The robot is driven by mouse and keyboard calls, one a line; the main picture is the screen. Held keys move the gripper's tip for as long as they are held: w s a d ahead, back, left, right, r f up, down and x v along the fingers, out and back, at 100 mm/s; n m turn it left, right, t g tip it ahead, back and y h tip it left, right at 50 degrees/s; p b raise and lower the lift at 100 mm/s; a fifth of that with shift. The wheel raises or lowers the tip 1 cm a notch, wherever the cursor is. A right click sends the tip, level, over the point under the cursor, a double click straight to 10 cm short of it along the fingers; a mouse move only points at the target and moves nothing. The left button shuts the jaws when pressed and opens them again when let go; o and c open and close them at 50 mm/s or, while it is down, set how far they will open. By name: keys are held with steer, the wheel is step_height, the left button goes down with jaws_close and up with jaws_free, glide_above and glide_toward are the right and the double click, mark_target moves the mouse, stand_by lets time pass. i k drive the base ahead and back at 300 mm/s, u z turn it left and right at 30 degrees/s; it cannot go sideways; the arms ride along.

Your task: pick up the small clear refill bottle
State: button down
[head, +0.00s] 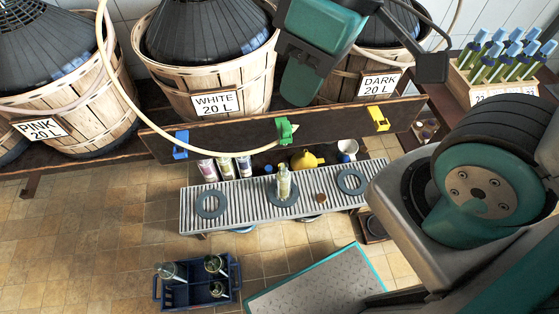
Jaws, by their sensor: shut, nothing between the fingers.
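A small clear bottle (284,184) stands upright on the middle dark ring of the slatted metal grating (232,194), below the green clip. It looks faintly yellowish. Other bottles stand in the blue crate (196,290) on the floor at bottom left; they are glass, and their exact kind is hard to tell. My gripper (303,84), teal and dark, hangs at the top centre in front of the wicker baskets, well above and apart from the bottle on the grating. It is shut and empty, though its fingertips are not clearly seen.
Demijohn baskets labelled PINK (95,90), WHITE (222,82) and DARK (345,80) stand behind a board with blue, green (285,130) and yellow clips. A pale hose (135,122) loops to the green clip. A yellow jug (306,159) sits behind the grating. A bottle box (505,80) is at right.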

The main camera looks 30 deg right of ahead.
mark_target(284, 176)
steer(key=z, duration=0.2)
steer(key=k, duration=1.2)
steer(key=u, duration=0.25)
